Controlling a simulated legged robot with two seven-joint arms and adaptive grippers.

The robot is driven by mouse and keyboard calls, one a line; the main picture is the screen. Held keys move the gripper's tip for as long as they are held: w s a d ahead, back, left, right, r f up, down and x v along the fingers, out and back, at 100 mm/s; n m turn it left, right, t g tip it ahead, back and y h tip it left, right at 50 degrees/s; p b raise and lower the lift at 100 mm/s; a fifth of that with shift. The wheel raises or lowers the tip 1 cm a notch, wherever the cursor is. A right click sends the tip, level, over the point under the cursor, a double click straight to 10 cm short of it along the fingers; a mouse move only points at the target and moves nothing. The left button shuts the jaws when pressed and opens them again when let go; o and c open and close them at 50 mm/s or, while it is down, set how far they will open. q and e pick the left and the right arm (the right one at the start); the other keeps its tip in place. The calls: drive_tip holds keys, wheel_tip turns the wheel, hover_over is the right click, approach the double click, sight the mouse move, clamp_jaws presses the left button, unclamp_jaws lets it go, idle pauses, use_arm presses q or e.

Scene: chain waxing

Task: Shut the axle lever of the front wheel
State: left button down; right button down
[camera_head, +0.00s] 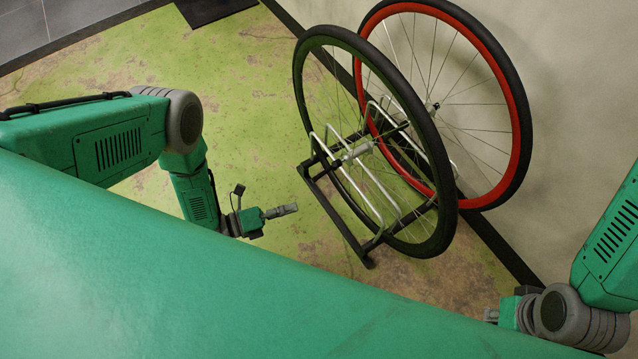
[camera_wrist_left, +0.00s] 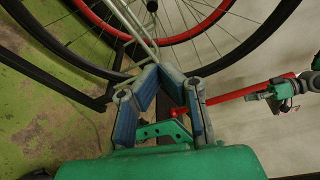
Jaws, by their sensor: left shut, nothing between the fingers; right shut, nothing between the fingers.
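A wheel with a black tyre and dark rim (camera_head: 441,186) stands upright in a black and silver floor rack (camera_head: 343,229). Its silver hub and axle end (camera_head: 355,153) face me; the lever there is too small to tell its position. The tyre also shows in the left wrist view (camera_wrist_left: 262,38). My left gripper (camera_head: 290,209) is shut and empty, left of and below the hub, apart from the wheel in the head view. Its fingertips (camera_wrist_left: 160,70) meet near the silver rack bars in the wrist view. My right gripper (camera_head: 491,315) is at the lower right, shut and mostly hidden.
A second wheel with a red rim (camera_head: 517,108) stands behind, close to the pale wall (camera_head: 575,120). The green, worn floor (camera_head: 260,100) left of the rack is clear.

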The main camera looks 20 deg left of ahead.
sight(324, 173)
use_arm(q)
drive_tip(key=b+x, duration=0.3)
drive_tip(key=x, duration=0.8)
drive_tip(key=a, duration=0.1)
drive_tip(key=w+a+r, duration=0.1)
drive_tip(key=a, duration=0.2)
drive_tip(key=shift+w+r+b, duration=0.2)
drive_tip(key=shift+w+b, duration=0.05)
drive_tip(key=shift+b, duration=0.15)
